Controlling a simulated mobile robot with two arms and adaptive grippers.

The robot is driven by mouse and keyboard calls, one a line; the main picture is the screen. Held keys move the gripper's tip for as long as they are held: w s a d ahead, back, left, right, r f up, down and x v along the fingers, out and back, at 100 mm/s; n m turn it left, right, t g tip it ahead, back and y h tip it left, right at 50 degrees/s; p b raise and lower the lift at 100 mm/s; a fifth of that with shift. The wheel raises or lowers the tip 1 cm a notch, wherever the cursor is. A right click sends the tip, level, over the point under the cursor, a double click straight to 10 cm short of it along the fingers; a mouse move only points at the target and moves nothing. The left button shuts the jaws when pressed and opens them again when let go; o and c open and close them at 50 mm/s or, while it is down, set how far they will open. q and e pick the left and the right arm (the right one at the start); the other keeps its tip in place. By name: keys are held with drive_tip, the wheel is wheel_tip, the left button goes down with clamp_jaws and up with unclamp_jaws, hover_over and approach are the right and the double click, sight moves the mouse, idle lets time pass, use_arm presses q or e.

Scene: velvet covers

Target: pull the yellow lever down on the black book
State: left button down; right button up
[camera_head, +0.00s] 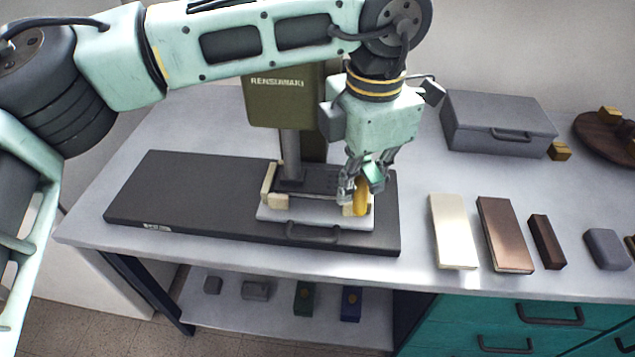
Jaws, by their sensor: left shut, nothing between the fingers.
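My left gripper (366,182) points down over the right end of a small light platform (282,214). It is shut with nothing between its fingers. The yellow lever (361,200) is a short upright piece right at the fingertips. The fingers hide its upper part, and I cannot tell whether they touch it. A dark flat piece (322,181), perhaps the black book, lies behind the platform's front rail and is partly hidden by my gripper. My right gripper is not in view.
An olive press-like machine (276,102) stands behind on a long dark base (180,190). Cream (452,232) and brown (504,235) blocks lie at the right. A grey case (495,115) stands behind them. The grey tabletop between case and blocks is clear.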

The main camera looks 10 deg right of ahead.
use_arm(q)
drive_tip(key=shift+s+f, duration=0.1)
drive_tip(key=shift+f, duration=0.05)
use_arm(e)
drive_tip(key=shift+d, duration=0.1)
use_arm(q)
wheel_tip(320, 180, up, 6)
drive_tip(key=p, duration=0.3)
drive_tip(key=shift+s+f, duration=0.1)
drive_tip(key=shift+f, duration=0.1)
wheel_tip(320, 180, up, 22)
drive_tip(key=s+p, duration=0.1)
drive_tip(key=p, duration=1.4)
drive_tip(key=shift+s+a, duration=0.2)
drive_tip(key=shift+s, duration=0.1)
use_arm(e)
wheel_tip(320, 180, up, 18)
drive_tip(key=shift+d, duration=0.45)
